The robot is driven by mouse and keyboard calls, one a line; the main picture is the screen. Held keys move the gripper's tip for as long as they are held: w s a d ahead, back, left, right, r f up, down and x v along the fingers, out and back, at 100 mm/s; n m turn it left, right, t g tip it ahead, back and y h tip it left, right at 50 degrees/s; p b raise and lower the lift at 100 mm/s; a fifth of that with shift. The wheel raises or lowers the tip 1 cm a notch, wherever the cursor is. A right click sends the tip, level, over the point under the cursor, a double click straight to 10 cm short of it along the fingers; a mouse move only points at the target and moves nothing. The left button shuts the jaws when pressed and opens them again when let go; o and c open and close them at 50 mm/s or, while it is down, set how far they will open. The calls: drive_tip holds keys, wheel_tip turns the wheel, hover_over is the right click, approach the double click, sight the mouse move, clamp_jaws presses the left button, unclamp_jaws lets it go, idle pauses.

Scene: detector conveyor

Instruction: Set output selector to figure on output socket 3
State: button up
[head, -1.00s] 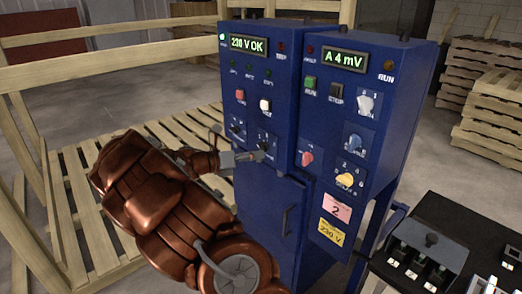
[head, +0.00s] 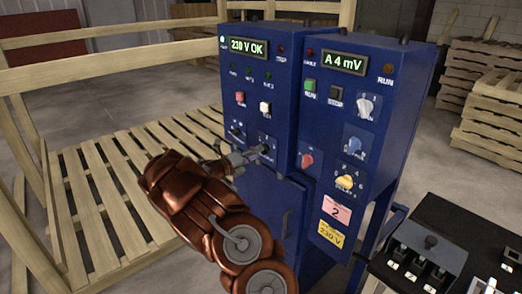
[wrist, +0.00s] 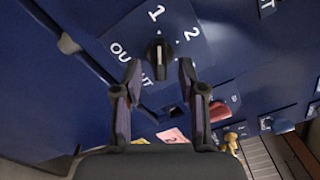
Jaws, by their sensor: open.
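The output selector is a small black knob (wrist: 158,57) on a blue plate marked OUTPUT, with 1 and 2 legible in the wrist view. No 3 is legible there; the right finger covers part of the plate. The knob's bar stands about upright in the wrist picture, roughly towards the 1. My gripper (wrist: 160,68) is open, with one finger on each side of the knob and visible gaps between. In the head view my gripper (head: 250,156) is at the lower right of the left cabinet's front, partly covering the selector plate.
The left cabinet (head: 268,95) reads 230 V OK; another black knob (head: 237,131) sits left of the selector. The right cabinet (head: 335,100) reads A 4 mV and carries a red knob (head: 306,159) close by.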

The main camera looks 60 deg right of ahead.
drive_tip(key=shift+x, duration=1.4)
drive_tip(key=shift+c, duration=0.2)
clamp_jaws()
